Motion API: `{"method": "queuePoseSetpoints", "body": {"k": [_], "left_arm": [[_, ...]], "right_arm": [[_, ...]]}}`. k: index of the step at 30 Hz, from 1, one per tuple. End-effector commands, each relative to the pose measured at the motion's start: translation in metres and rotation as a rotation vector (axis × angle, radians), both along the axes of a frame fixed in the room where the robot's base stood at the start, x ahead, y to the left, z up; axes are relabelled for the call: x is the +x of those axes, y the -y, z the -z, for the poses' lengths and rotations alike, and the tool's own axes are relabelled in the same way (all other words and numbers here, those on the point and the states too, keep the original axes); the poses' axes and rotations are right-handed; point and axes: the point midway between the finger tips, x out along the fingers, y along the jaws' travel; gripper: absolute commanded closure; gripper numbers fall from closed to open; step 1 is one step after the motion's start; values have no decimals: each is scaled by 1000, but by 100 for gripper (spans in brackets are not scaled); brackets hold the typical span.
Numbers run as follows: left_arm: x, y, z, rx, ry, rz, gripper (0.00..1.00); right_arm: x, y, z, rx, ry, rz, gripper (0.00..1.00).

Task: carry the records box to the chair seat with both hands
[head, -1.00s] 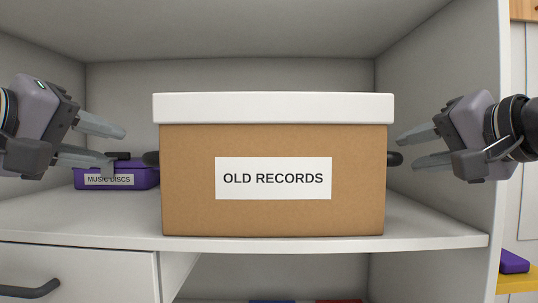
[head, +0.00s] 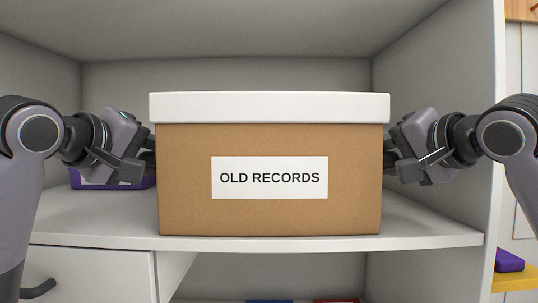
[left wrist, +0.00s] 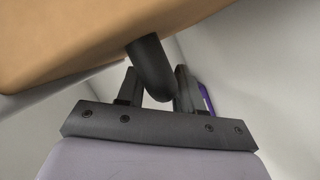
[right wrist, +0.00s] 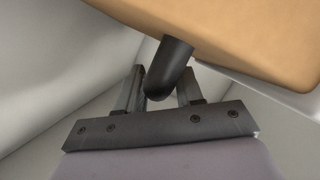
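The records box (head: 270,208) is brown with a white lid and an "OLD RECORDS" label. It stands upright on the cabinet shelf (head: 110,222). A dark handle sticks out of each side; one shows in the left wrist view (left wrist: 150,65) and the other in the right wrist view (right wrist: 169,65). My left gripper (left wrist: 157,88) is open, with its fingers on either side of the left handle. My right gripper (right wrist: 161,88) is open around the right handle in the same way. In the head view the box hides both sets of fingertips. No chair seat can be made out.
A purple music discs box (head: 84,181) lies on the shelf behind my left gripper. Cabinet walls and a ceiling panel (head: 230,30) enclose the shelf. A drawer (head: 100,272) is below left. A purple object (head: 508,260) rests on a yellow surface (head: 515,280) at right.

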Motion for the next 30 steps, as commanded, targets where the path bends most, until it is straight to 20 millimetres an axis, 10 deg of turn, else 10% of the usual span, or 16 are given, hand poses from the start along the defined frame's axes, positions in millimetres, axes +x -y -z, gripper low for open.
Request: {"method": "queuePoseSetpoints", "body": {"k": [13,17,30], "left_arm": [[9,3,2,1,1,-1,64],[9,3,2,1,1,-1,100],[8,3,2,0,1,-1,100]], "right_arm": [[5,-2,1,-1,1,-1,64],[5,-2,1,-1,0,0,100],[5,-2,1,0,2,0,100]]}}
